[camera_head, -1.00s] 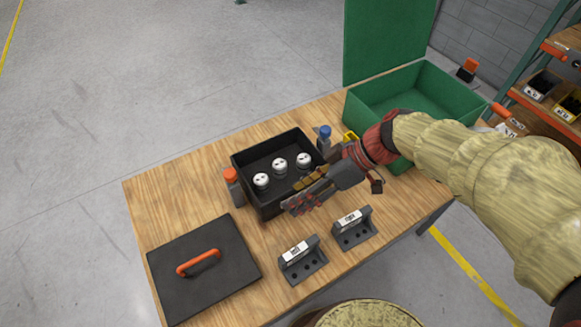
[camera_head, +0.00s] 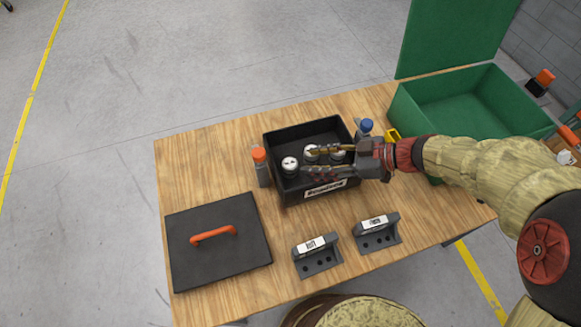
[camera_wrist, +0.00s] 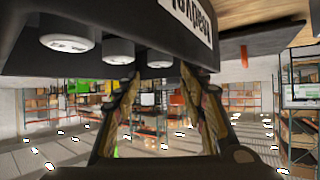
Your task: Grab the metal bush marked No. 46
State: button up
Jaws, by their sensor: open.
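Three light-topped metal bushes stand in an open black box on the wooden table. In the head view they are the left bush (camera_head: 290,164), the middle bush (camera_head: 311,152) and the right bush (camera_head: 338,155), which is partly covered by my gripper. My gripper (camera_head: 308,162) is open and reaches over the box from the right, with no bush seen held. The wrist view, upside down, shows the bushes along the top; one bush (camera_wrist: 160,58) appears between the fingertips (camera_wrist: 161,74). The markings on the tops are too small to read, so I cannot tell which is No. 46.
The black box (camera_head: 283,187) has raised walls. An orange-capped bottle (camera_head: 261,168) and a blue-capped bottle (camera_head: 366,128) stand beside it. A black lid (camera_head: 195,260) and two labelled brackets (camera_head: 317,262) lie in front. A green bin (camera_head: 411,112) is at the right.

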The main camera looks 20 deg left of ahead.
aim_at(290, 163)
jog(key=b+x, duration=0.1)
jog(key=x, duration=0.5)
jog(key=shift+c, duration=1.3)
jog(key=c, duration=0.8)
jog(key=shift+r, duration=0.15)
grip_shut()
